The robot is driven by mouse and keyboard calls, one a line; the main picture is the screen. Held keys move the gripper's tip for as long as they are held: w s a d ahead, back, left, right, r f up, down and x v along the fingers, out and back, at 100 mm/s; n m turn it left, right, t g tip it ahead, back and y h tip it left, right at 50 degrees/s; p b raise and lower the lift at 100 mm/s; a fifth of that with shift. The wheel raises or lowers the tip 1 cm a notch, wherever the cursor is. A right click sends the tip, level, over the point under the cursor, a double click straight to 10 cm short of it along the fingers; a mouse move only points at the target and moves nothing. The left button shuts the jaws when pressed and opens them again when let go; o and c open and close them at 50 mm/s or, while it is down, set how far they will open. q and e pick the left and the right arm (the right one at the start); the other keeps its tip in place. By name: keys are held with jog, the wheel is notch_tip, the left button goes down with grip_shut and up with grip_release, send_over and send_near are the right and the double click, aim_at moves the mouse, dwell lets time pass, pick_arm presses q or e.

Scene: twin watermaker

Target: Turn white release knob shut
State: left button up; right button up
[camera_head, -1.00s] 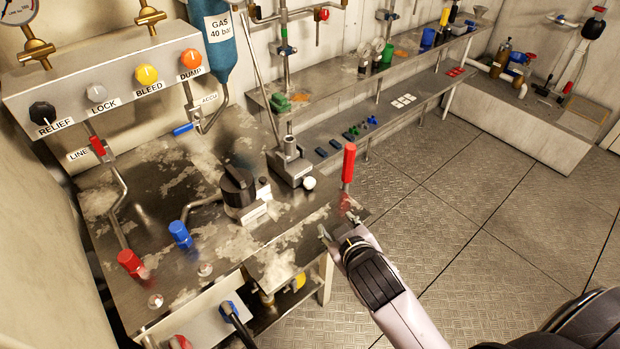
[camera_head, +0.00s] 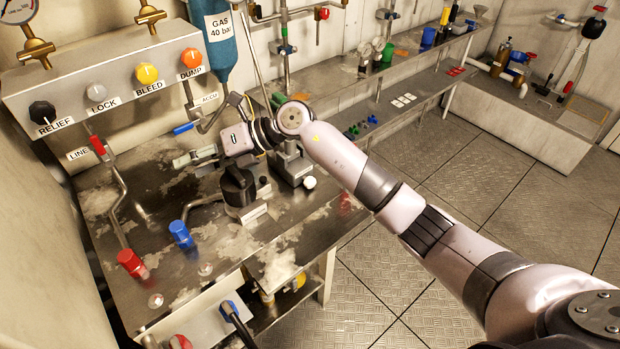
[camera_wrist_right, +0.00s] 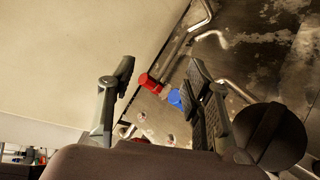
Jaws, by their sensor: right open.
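The white release knob (camera_head: 309,182) is a small round white knob at the foot of the pump block (camera_head: 292,168) on the bench. It shows in the head view, just below my right arm. My right gripper (camera_head: 192,158) is open and empty, left of the knob and apart from it, above the bench and pointing left. Its two spread fingers also show in the wrist view (camera_wrist_right: 160,85). I do not make out the white knob in the wrist view. My left gripper is not in view.
A black round-topped unit (camera_head: 238,188) stands close below my right gripper. Red (camera_head: 131,262) and blue (camera_head: 181,234) capped fittings stand on the bench's left. The panel (camera_head: 120,80) with RELIEF, LOCK, BLEED and DUMP knobs is behind. My arm covers where the red handle stood.

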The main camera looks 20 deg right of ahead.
jog(key=w+d+f+h, duration=0.1)
jog(key=d+h, duration=0.1)
jog(key=d, duration=0.1)
jog(key=w+d+f+g+h, duration=0.1)
jog(key=d+h, duration=0.1)
jog(key=d, duration=0.1)
jog(key=w+d+f+n+h, duration=0.1)
jog(key=d+h, duration=0.1)
jog(key=d, duration=0.1)
jog(key=shift+d+f, duration=0.25)
jog(key=d+h, duration=0.3)
jog(key=d, duration=0.2)
notch_tip(320, 180, up, 3)
jog(key=m+g+h, duration=0.2)
jog(key=h, duration=0.2)
send_over(310, 179)
notch_tip(310, 179, down, 17)
jog(key=shift+r+p, duration=0.1)
jog(key=shift+p, duration=1.15)
